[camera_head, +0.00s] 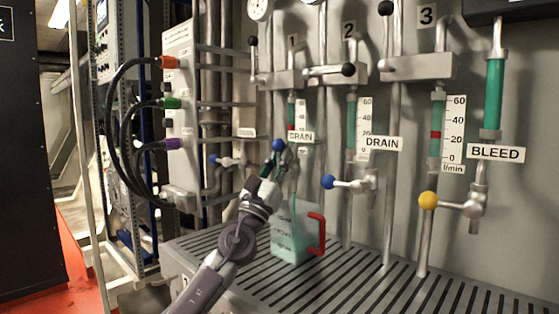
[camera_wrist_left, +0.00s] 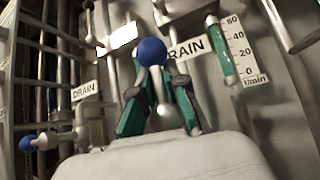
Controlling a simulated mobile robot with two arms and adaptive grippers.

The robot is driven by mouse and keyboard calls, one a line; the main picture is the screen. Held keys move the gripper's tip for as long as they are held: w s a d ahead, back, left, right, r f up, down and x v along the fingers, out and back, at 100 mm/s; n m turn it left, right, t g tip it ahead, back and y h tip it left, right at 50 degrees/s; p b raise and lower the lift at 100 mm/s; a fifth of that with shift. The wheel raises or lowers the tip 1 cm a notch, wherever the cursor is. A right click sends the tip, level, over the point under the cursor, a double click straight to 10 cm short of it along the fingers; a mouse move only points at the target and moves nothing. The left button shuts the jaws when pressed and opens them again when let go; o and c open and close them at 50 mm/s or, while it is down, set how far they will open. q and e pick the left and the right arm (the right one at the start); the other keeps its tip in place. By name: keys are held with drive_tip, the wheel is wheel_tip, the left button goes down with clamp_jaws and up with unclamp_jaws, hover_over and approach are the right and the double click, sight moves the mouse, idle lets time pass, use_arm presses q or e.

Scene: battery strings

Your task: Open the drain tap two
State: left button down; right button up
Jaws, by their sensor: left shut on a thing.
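Three blue-knobbed drain taps stand on the wall pipes. The middle tap has its blue ball knob (camera_head: 278,145) raised above my left gripper (camera_head: 280,163), its lever pointing upward. In the left wrist view the same knob (camera_wrist_left: 152,52) and its grey stem sit between the green-padded fingers, which are shut on the lever. The tap body behind is largely hidden by the gripper. The left drain tap (camera_head: 214,159) and the right drain tap (camera_head: 328,182) have levers pointing left. A DRAIN label (camera_head: 302,136) is beside the held knob. My right gripper is not in view.
A translucent green jug with a red handle (camera_head: 317,234) stands on the slatted grating (camera_head: 365,285), just below and right of my gripper. A yellow-knobbed tap (camera_head: 428,200) is further right. Black cables (camera_head: 113,110) loop at left. Vertical pipes and flow tubes crowd the wall.

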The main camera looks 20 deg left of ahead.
use_arm(q)
drive_tip(key=shift+s+r, duration=0.1)
drive_tip(key=shift+s, duration=0.05)
drive_tip(key=c, duration=1.6)
unclamp_jaws()
drive_tip(key=o, duration=0.3)
drive_tip(key=shift+s+a+r, duration=0.1)
drive_tip(key=shift+s+a, duration=0.05)
drive_tip(key=shift+s, duration=0.05)
drive_tip(key=shift+o, duration=0.4)
drive_tip(key=shift+s+a+r, duration=0.1)
drive_tip(key=shift+s, duration=0.15)
drive_tip(key=shift+w, duration=0.15)
drive_tip(key=shift+f, duration=0.4)
drive_tip(key=v, duration=1.1)
drive_tip(key=shift+s, duration=0.45)
